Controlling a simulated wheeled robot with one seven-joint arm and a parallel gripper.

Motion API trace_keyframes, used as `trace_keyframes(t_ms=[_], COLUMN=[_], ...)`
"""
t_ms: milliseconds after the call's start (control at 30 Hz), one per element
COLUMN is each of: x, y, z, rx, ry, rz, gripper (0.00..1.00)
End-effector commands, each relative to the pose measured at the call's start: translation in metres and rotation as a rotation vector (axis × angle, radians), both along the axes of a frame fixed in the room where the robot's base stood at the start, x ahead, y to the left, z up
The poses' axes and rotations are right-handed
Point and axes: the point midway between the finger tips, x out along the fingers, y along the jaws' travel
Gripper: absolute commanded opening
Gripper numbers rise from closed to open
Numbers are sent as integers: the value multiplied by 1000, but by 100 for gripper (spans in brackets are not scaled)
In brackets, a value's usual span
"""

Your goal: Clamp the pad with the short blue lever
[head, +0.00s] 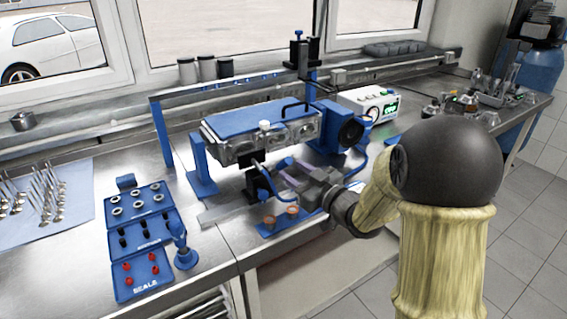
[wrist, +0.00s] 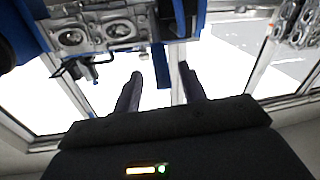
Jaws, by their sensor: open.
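A metal cylinder head (head: 265,140) hangs in a blue fixture, with a flat blue plate (head: 250,117) above it. Below its front face a small black clamp stands on a blue base (head: 262,188), with a short, dark bluish lever (head: 259,169) sticking up at a slant. A black block (head: 252,158), perhaps the pad, is close against the head's underside. My gripper (head: 287,172) is open and empty, just right of the lever and apart from it. In the wrist view its two fingers (wrist: 160,85) are spread, and a black clamp mechanism (wrist: 82,68) shows left of them.
Blue fixture posts (head: 198,165) flank the head. A blue round-faced drive unit (head: 345,130) stands right of it. Two copper-coloured rings (head: 280,217) sit on a blue plate in front. Blue parts trays (head: 140,235) and a blue stand (head: 184,250) are at left.

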Motion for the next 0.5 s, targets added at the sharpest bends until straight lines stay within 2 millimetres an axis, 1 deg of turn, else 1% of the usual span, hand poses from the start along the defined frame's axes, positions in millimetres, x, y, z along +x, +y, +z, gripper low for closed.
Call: trace_keyframes(t_ms=[33, 100, 233, 333, 500], x=[7, 16, 30, 36, 38], y=[7, 16, 27, 32, 34], z=[0, 1, 1, 0, 0], rx=[0, 0, 0, 0, 1], ry=[0, 0, -1, 2, 1], rz=[2, 3, 2, 1, -1], gripper=[41, 41, 41, 41, 41])
